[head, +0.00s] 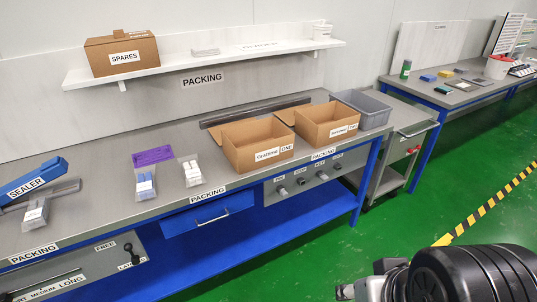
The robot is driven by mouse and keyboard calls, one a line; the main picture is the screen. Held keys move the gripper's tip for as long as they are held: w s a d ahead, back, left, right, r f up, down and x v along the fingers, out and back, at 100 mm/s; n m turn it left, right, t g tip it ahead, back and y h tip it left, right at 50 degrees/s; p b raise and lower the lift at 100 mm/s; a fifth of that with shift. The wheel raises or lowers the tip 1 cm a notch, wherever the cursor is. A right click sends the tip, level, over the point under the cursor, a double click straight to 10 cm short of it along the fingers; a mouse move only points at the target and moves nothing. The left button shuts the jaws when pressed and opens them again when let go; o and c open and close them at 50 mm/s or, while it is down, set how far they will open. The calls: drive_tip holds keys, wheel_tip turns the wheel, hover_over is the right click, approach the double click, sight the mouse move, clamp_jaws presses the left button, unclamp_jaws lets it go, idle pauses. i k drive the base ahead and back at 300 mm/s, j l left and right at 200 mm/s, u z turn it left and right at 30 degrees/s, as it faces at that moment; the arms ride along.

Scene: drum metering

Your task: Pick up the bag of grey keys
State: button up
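Three clear bags lie on the grey packing bench. One bag with blue pieces (145,187) is left of centre, and one with white pieces (192,173) is to its right. A third bag (36,216) lies at the far left, in front of the blue sealer (32,181); its contents look pale or greyish, but are too small to tell for sure. I cannot confirm which bag holds grey keys. Part of my arm shows at the bottom right, away from the bench. My gripper's fingers are not visible.
A purple card (152,156) lies behind the bags. Two open cardboard boxes (258,146) (328,124) stand to the right, with a grey bin (361,108) beyond. A shelf (205,62) with a SPARES box (122,53) hangs above. Green floor (300,262) is clear in front.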

sight(37, 213)
drive_tip(key=u, duration=1.95)
drive_tip(key=i+z, duration=0.1)
drive_tip(key=z, duration=0.5)
drive_tip(key=i+j+z, duration=0.1)
drive_tip(key=i+j, duration=0.15)
drive_tip(key=i+j+z, duration=0.15)
drive_tip(key=j, duration=0.2)
drive_tip(key=i+j+z, duration=0.1)
drive_tip(key=i+j, duration=0.15)
drive_tip(key=i+j+z, duration=0.15)
drive_tip(key=j, duration=0.25)
drive_tip(key=i+j+z, duration=0.1)
drive_tip(key=j, duration=0.25)
drive_tip(key=i+j+z, duration=0.1)
drive_tip(key=i+j, duration=0.15)
drive_tip(key=j, duration=0.15)
drive_tip(key=i+j+z, duration=0.15)
drive_tip(key=j, duration=0.25)
drive_tip(key=i+j+z, duration=0.1)
drive_tip(key=j, duration=0.3)
drive_tip(key=i+j, duration=0.15)
drive_tip(key=j, duration=0.25)
drive_tip(key=i+j, duration=0.1)
drive_tip(key=j, duration=0.25)
